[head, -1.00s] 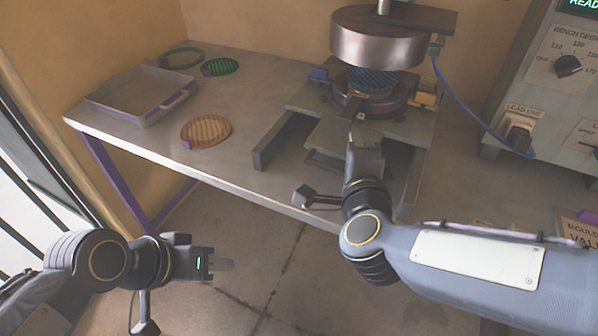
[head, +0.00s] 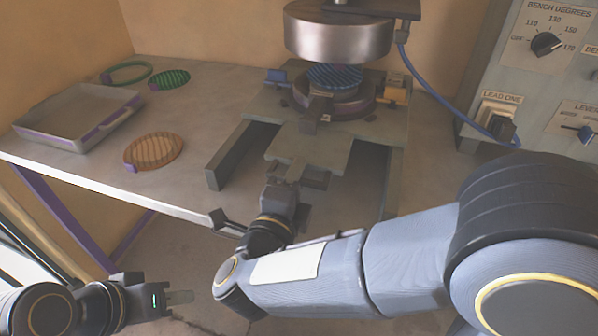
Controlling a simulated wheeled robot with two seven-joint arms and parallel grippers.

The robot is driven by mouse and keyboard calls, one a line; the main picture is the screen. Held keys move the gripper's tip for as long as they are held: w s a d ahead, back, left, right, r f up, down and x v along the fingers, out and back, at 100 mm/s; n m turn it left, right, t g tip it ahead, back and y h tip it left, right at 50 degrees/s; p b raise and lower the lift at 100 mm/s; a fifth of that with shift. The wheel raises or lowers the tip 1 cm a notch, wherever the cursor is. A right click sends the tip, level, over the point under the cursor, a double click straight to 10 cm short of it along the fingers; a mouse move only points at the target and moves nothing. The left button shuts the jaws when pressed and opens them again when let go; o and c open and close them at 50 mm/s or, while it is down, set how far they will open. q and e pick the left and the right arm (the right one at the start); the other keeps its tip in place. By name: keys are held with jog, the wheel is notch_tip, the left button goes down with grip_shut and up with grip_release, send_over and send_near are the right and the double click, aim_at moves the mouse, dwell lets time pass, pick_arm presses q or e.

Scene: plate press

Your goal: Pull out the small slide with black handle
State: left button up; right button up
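The press (head: 338,38) stands at the back of the table. A grey slide plate (head: 308,148) sticks out toward me below its lower mould (head: 345,103). A short dark bar (head: 318,110) juts forward from the lower mould. My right gripper (head: 284,174) is at the front edge of the slide plate, pointing toward the press. Its fingers and wrist cover that edge, so a black handle there is hidden, and I cannot tell whether the fingers are closed. My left gripper (head: 180,297) is low at the left, away from the table, with nothing visible in it; its finger gap is unclear.
A grey tray (head: 38,122), a green ring (head: 127,72), a green disc (head: 170,79) and an orange-brown disc (head: 153,148) lie on the table's left. A control panel (head: 543,75) stands right, with a blue cable (head: 428,90) running to it. Floor before the table is open.

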jog(key=shift+w+d, duration=0.25)
jog(key=shift+w, duration=0.45)
grip_shut()
jog(key=shift+f, duration=0.15)
